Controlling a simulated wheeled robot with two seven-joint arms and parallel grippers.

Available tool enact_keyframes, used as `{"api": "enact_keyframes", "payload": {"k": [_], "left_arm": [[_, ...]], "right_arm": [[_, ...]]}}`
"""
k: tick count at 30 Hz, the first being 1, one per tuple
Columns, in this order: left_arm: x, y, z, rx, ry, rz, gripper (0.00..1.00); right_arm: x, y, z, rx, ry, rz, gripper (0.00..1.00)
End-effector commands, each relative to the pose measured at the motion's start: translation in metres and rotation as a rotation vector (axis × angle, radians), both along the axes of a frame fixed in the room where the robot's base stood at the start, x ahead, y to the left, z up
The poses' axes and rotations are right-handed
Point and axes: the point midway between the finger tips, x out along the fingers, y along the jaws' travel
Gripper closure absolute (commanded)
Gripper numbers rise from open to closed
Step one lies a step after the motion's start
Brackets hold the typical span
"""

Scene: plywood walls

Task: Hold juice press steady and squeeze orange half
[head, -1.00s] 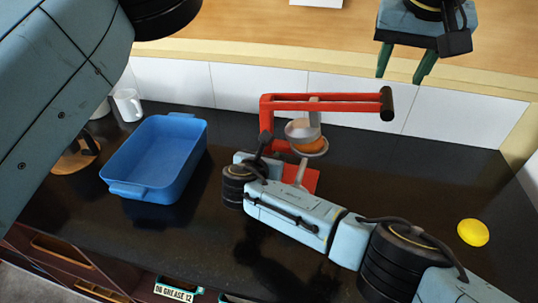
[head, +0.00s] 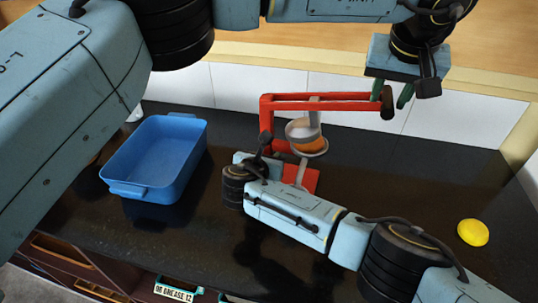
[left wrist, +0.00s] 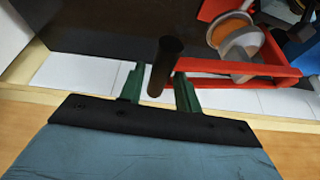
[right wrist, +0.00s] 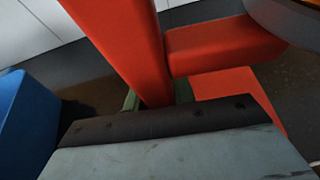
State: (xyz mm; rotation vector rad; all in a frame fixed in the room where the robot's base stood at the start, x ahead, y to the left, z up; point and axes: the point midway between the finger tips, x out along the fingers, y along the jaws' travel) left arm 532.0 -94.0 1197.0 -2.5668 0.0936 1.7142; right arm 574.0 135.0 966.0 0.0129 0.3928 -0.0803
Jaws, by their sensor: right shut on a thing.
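The red juice press (head: 318,102) stands on the dark counter, its lever out to the right with a dark handle (head: 387,104) at the end. An orange half (head: 304,144) sits in the press cup under the metal cone. My left gripper (head: 393,97) is at the lever's end. In the left wrist view its green fingers (left wrist: 160,92) are open, one on each side of the handle. My right gripper (right wrist: 158,100) is shut on the press's red upright post. In the head view my right arm hides its fingers and part of the press base.
A blue tray (head: 113,187) stands on the counter to the left of the press. A yellow round object (head: 473,232) lies at the right. White wall tiles (head: 450,135) run close behind the press. The counter between the press and the yellow object is partly clear.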

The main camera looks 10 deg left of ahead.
Motion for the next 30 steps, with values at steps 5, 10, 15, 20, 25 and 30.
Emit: {"api": "enact_keyframes", "payload": {"k": [5,10,15,20,25,30], "left_arm": [[0.0,0.0,0.0,0.0,0.0,0.0,0.91],[0.0,0.0,0.0,-0.001,0.0,0.0,1.0],[0.0,-0.001,-0.001,-0.001,0.0,0.0,1.0],[0.0,-0.002,-0.007,-0.002,0.0,-0.001,1.0],[-0.001,-0.003,-0.015,0.0,0.002,-0.001,1.0],[-0.001,-0.003,-0.022,0.001,0.003,-0.001,1.0]], "right_arm": [[0.0,0.0,0.0,-0.002,-0.001,0.0,0.98],[0.0,0.0,0.0,-0.002,-0.001,0.001,0.98],[0.0,0.0,0.0,-0.002,-0.001,0.001,0.98],[0.0,0.0,0.0,-0.002,-0.001,0.001,0.98],[0.0,0.0,0.0,-0.002,-0.002,0.001,0.98],[0.0,0.0,0.001,-0.002,-0.002,0.001,0.98]]}}
